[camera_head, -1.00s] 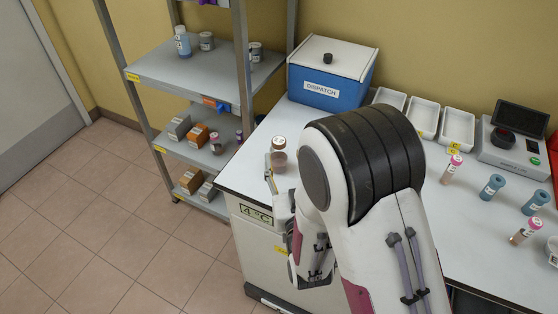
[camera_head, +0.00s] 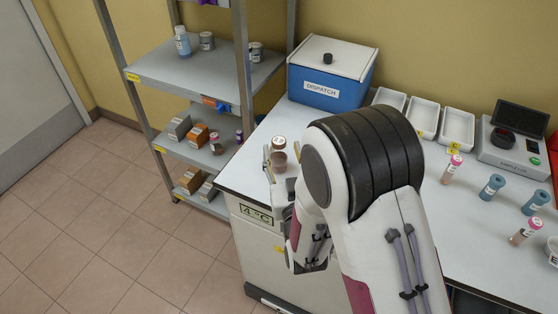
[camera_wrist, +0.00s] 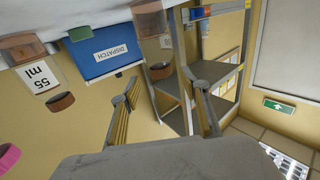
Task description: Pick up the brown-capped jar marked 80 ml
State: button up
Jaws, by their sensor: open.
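A brown-capped jar (camera_head: 279,142) with a clear body and brown contents stands on the worktop near its left edge. My gripper (camera_head: 278,166) is open, low beside this jar; my arm hides part of it. In the wrist view, the open fingers (camera_wrist: 165,88) have nothing gripped between them. A brown-topped clear jar (camera_wrist: 153,40) shows beyond and between the fingertips, with no readable label. Another brown-capped jar (camera_wrist: 22,46) at the left carries a 55 ml label, which appears upside down. I cannot read an 80 ml mark on any jar.
A blue DISPATCH box (camera_head: 325,92) stands behind the jar. A metal shelf (camera_head: 190,72) stands at left. My arm covers the middle.

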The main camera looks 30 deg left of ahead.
aim_at(280, 148)
jog(key=shift+f+x, duration=0.15)
jog(key=shift+x, duration=0.6)
jog(key=shift+f+x, duration=0.1)
jog(key=shift+x, duration=1.55)
jog(key=shift+s+a, duration=0.1)
jog(key=shift+c, duration=0.3)
grip_shut()
